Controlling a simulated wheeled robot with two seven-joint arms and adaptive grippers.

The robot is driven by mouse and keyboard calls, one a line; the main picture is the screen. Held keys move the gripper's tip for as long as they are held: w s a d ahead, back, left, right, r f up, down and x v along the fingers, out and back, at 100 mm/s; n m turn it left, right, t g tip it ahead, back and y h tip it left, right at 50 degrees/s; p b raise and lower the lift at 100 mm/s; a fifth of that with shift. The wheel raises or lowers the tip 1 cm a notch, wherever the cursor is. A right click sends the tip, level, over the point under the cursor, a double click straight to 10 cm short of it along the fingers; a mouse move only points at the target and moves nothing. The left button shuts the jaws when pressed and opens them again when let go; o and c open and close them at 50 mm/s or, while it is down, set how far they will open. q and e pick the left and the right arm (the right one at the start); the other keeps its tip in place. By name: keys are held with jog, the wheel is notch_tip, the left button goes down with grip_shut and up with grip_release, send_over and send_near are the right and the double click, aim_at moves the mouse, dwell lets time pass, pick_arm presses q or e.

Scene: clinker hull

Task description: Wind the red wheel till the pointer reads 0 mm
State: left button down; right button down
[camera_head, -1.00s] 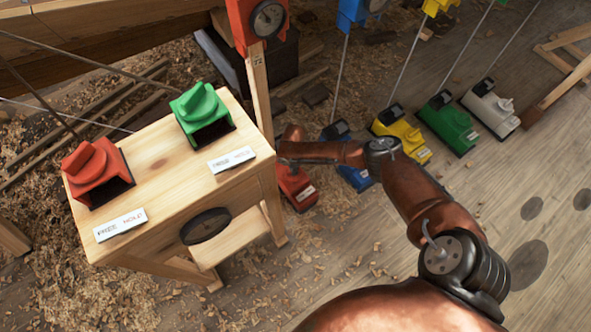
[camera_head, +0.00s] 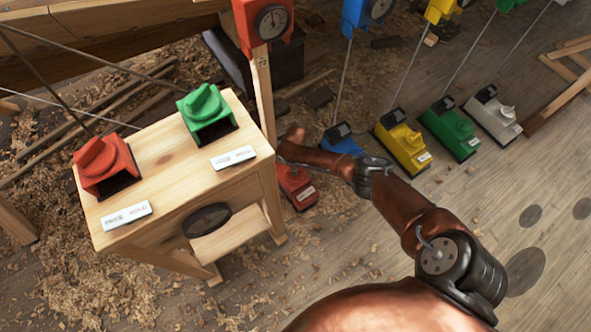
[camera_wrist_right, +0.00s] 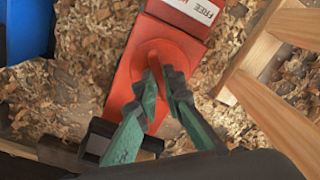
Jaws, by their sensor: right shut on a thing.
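A red floor unit (camera_head: 297,188) stands beside the bench's right leg, partly under my right arm. In the right wrist view it is a red box (camera_wrist_right: 128,72) with a round red wheel (camera_wrist_right: 178,52) on top. My right gripper (camera_wrist_right: 161,74), with green fingers, is shut on the raised grip of this wheel. In the head view the fingers are hidden by my arm. A red gauge box (camera_head: 246,28) with a round dial (camera_head: 271,22) sits on a wooden post above; its pointer is too small to read. My left gripper is out of view.
A wooden bench (camera_head: 165,160) carries a red unit (camera_head: 106,165) and a green unit (camera_head: 206,110). Blue (camera_head: 338,138), yellow (camera_head: 402,143), green (camera_head: 450,130) and white (camera_head: 491,114) floor units stand to the right.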

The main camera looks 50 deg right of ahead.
dwell(0.3)
jog(key=c, duration=2)
grip_release()
jog(key=shift+c, duration=0.2)
notch_tip(320, 180, up, 12)
jog(key=shift+f, duration=0.1)
